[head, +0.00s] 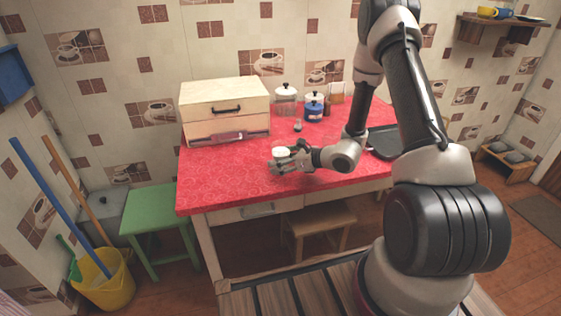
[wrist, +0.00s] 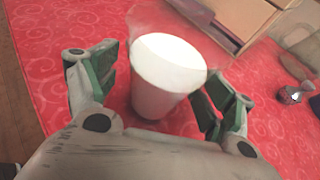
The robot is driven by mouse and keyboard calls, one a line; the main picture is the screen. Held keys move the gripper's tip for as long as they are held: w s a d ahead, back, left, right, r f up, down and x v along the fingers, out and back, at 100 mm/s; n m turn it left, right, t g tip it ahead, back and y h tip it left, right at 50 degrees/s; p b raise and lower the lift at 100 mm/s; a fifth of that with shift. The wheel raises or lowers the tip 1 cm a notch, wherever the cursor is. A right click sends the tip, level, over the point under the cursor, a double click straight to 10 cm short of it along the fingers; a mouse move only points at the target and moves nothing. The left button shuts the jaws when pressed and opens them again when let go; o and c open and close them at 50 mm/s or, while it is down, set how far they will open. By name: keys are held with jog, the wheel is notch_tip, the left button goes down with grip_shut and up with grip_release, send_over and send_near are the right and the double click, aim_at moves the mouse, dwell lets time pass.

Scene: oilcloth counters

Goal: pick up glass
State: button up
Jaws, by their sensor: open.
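A white, cup-like glass (wrist: 160,85) stands on the red oilcloth between the two fingers of my gripper (wrist: 158,90) in the wrist view. It widens toward its top, and its inside looks plain white. My gripper is open, with one green-padded finger on each side of the glass. The left finger is apart from it; the right finger is close to it, and I cannot tell whether it touches. In the head view my gripper (head: 284,162) is low over the table, and the top of the glass (head: 281,151) shows just behind it.
A wooden drawer box (head: 225,105) stands behind, on the red-covered table (head: 225,180). White and blue canisters (head: 314,108) and a small shaker (head: 297,126) stand at the back. A dark tray (head: 383,143) lies to the right. The table's front left is clear.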

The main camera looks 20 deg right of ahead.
jog(key=shift+w+a+f, duration=0.1)
jog(key=shift+w+a, duration=0.05)
jog(key=c, duration=1.4)
jog(key=shift+c, duration=0.2)
notch_tip(320, 180, up, 10)
